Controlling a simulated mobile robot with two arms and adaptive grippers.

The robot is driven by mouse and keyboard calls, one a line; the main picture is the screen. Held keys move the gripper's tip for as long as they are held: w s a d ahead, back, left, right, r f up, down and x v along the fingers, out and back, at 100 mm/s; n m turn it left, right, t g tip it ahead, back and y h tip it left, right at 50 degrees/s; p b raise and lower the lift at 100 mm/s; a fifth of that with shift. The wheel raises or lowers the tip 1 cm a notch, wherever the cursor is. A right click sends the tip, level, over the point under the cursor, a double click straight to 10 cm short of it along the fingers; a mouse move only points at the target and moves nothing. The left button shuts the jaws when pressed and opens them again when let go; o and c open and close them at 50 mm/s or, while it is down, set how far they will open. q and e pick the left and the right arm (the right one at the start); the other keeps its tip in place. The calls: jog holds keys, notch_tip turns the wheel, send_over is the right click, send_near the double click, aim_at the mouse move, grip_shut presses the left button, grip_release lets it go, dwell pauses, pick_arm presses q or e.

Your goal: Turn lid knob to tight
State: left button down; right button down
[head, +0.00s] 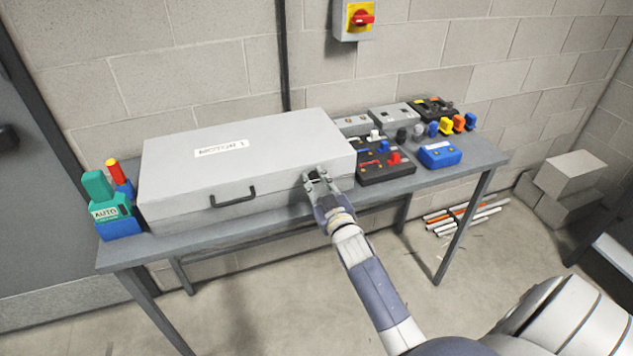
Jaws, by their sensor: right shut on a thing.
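My right gripper (316,178) is at the right end of that front face, shut on a small dark knob (314,174). The fingers hide most of the knob, and I cannot read its turn position or any marking. My left gripper is not in view.
The grey table (440,177) holds a green "AUTO" block (104,210) at the left. Black boxes with switches (385,167), a blue box (440,154) and several coloured parts stand at the right. A red-yellow switch (360,19) hangs on the wall. Pipes (466,215) lie on the floor.

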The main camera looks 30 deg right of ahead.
jog(key=shift+r+m, duration=0.1)
jog(key=shift+m, duration=0.2)
jog(key=m+p, duration=0.1)
jog(key=m, duration=0.2)
jog(key=m+p, duration=0.1)
jog(key=m, duration=0.3)
jog(key=shift+p, duration=0.35)
jog(key=m, duration=0.4)
jog(key=shift+p, duration=0.3)
jog(key=shift+d+m, duration=0.1)
jog(key=shift+m, duration=1.9)
jog(key=c, duration=1.3)
grip_release()
jog(key=shift+c, duration=0.2)
